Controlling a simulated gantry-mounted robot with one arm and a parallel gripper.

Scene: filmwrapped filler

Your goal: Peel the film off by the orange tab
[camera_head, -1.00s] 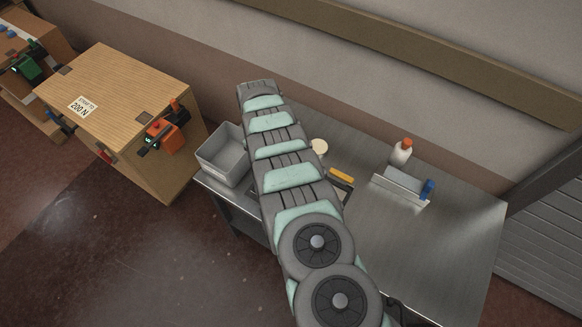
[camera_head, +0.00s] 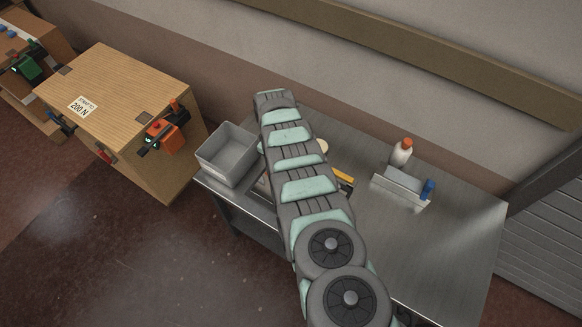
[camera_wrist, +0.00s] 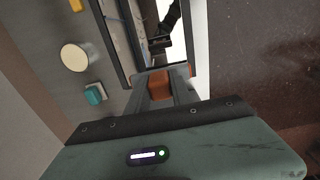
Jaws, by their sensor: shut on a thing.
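In the wrist view, my gripper (camera_wrist: 161,76) is shut on the orange tab (camera_wrist: 158,84), which shows between its two grey fingers. A dark-framed flat item (camera_wrist: 115,45) lies just beyond the fingertips. I cannot tell where clear film lies on it or whether any has lifted. A bright white strip (camera_wrist: 201,45) shows along its right side; I cannot tell what it is. In the head view my arm covers the gripper and the tab, and only a small edge of the framed item (camera_head: 262,188) shows beside the arm.
A grey open bin (camera_head: 228,155) stands left of the arm on the metal table (camera_head: 440,235). A round cream lid (camera_wrist: 75,57) and a teal block (camera_wrist: 95,93) lie near the gripper. A yellow-handled tool (camera_head: 343,175), a white bottle (camera_head: 401,152) and a holder (camera_head: 400,188) are further right.

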